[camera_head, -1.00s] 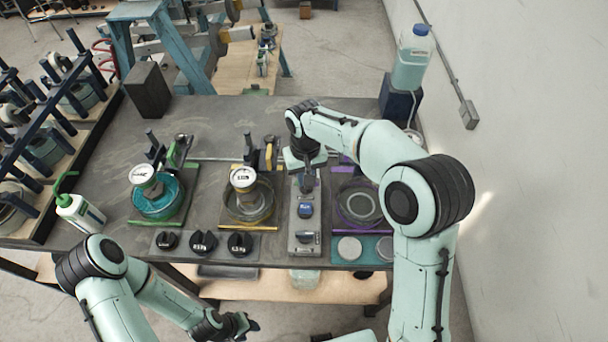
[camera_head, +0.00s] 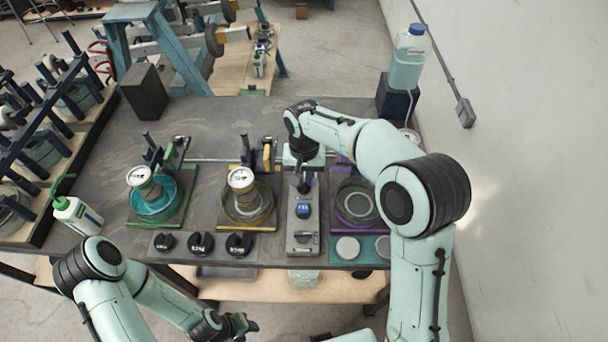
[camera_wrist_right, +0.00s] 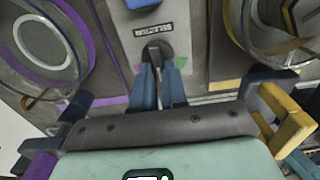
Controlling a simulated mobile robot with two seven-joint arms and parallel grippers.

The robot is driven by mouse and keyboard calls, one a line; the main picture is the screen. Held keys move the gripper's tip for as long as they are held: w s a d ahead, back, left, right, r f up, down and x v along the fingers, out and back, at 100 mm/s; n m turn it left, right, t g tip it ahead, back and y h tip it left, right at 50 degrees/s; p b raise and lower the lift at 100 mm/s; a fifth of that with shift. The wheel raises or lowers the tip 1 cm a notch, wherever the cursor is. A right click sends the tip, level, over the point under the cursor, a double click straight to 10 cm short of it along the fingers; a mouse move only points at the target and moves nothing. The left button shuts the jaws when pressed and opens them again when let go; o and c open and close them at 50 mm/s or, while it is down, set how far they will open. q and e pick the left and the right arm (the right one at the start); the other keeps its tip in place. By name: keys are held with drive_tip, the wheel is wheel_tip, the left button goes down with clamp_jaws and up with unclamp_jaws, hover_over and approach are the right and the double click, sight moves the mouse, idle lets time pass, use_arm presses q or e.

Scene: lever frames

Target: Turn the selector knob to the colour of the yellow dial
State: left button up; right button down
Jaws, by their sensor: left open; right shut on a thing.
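The selector knob (camera_wrist_right: 155,48) is a dark round knob on the grey control panel (camera_head: 303,225). My right gripper (camera_wrist_right: 160,90) points down at the panel's far end with its blue fingers shut on the knob. In the head view my right gripper (camera_head: 304,184) hides most of the knob. Small coloured patches show beside the fingers, partly covered. The yellow dial (camera_head: 241,179) is a round white gauge above a glass dish on the yellow-edged plate; its reading is too small to tell. My left gripper (camera_head: 240,324) is open and empty at the front, below the table edge.
A blue knob (camera_head: 303,210) and a dark switch (camera_head: 305,238) sit nearer on the panel. A green-edged station with a gauge (camera_head: 139,177) stands left, a purple-edged dish (camera_head: 357,202) right. Several black weights (camera_head: 201,243) line the front. A squeeze bottle (camera_head: 77,216) stands left.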

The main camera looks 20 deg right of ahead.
sight(304, 179)
drive_tip(key=c, duration=1.2)
unclamp_jaws()
drive_tip(key=shift+o, duration=0.2)
drive_tip(key=shift+r, duration=0.15)
use_arm(q)
drive_tip(key=shift+w+r+p, duration=0.9)
drive_tip(key=shift+w+r, duration=0.35)
use_arm(e)
wheel_tip(304, 179, up, 13)
drive_tip(key=shift+r, duration=0.1)
